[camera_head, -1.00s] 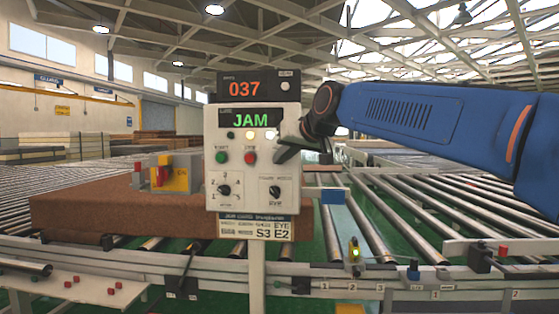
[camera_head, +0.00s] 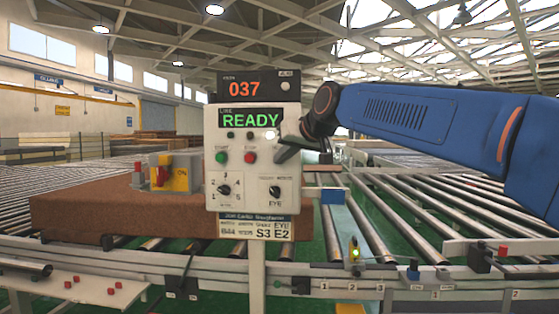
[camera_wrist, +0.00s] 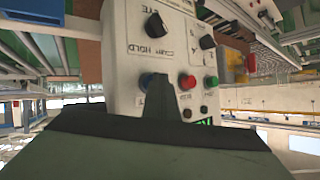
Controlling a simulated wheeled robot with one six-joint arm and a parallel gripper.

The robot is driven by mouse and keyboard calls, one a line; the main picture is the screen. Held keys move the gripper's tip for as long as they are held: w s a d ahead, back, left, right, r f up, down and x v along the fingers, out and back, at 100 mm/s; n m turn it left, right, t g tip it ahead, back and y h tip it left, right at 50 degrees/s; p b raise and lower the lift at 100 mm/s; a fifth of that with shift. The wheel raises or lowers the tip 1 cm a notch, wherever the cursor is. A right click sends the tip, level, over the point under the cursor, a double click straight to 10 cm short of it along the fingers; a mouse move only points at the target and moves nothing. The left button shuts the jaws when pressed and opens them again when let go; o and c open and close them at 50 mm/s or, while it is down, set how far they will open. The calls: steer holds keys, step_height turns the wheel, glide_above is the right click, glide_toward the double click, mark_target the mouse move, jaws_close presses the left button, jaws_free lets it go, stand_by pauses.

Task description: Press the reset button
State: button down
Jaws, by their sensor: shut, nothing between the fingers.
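A white control panel (camera_head: 237,185) stands upright on a post in the head view. Its display (camera_head: 250,119) reads READY in green. It carries a green button (camera_head: 221,157), a red button (camera_head: 250,157) and two black knobs. In the wrist view, turned over, the reset button appears to be the blue-green one (camera_wrist: 146,81), left of the red button (camera_wrist: 187,82); its label is unclear. My gripper (camera_wrist: 161,78) is shut and empty, its tip beside that button. I cannot tell whether they touch. In the head view my gripper (camera_head: 285,153) hides this button.
A brown mattress (camera_head: 115,215) lies on the roller conveyor behind the panel. A grey and yellow box (camera_head: 178,173) with a red part stands on it. Empty rollers (camera_head: 400,205) extend right. A rail with small buttons and a lit indicator (camera_head: 354,252) runs along the front.

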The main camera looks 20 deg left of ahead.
steer(key=shift+w, duration=0.2)
steer(key=shift+s, duration=0.1)
stand_by(0.4)
steer(key=shift+s+d+f, duration=0.1)
steer(key=shift+s+d, duration=0.05)
steer(key=shift+s, duration=0.45)
steer(key=shift+s+d, duration=0.1)
steer(key=shift+s, duration=0.45)
steer(key=s, duration=0.2)
steer(key=s+d, duration=0.1)
steer(key=s, duration=0.2)
steer(key=shift+d, duration=0.1)
stand_by(0.5)
